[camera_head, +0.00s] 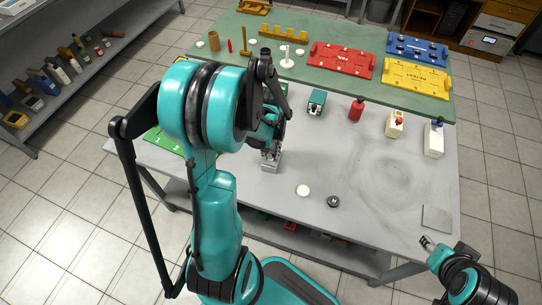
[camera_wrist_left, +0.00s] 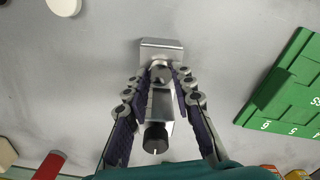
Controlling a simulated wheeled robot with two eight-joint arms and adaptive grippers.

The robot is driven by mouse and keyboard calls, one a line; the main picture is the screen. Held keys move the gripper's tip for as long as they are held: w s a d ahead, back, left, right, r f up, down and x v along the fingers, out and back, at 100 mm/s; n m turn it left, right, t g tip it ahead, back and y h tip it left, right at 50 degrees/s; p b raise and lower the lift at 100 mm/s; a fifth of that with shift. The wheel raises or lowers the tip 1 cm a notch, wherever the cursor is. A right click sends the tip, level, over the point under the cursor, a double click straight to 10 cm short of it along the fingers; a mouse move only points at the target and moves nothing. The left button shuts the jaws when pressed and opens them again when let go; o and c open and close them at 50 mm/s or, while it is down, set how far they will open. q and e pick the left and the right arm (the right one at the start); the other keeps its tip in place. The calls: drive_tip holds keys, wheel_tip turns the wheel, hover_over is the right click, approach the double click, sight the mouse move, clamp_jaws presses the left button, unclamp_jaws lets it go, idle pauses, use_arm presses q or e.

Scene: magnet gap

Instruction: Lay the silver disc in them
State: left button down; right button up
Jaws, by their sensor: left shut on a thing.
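A small silver vise-like fixture (camera_head: 271,161) stands on the grey table, and it shows in the left wrist view (camera_wrist_left: 160,47) with a black knob at its far end. My left gripper (camera_wrist_left: 162,74) points down over it, its fingertips shut on a small round silver disc (camera_wrist_left: 161,79). The disc is over or between the fixture's jaws; I cannot tell whether it touches them. In the head view my left gripper (camera_head: 269,146) and arm largely hide the disc and part of the fixture. My right gripper (camera_head: 428,243) is small, near the table's front right corner.
A white disc (camera_head: 303,190) and a dark round piece (camera_head: 333,201) lie right of the fixture. A green board (camera_wrist_left: 292,88) lies left of it in the head view. A red bottle (camera_head: 356,109) and two white containers stand farther back right. The table's front right is mostly clear.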

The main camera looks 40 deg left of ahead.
use_arm(q)
drive_tip(key=shift+r+p, duration=1.7)
drive_tip(key=shift+r, duration=0.75)
drive_tip(key=shift+f, duration=0.1)
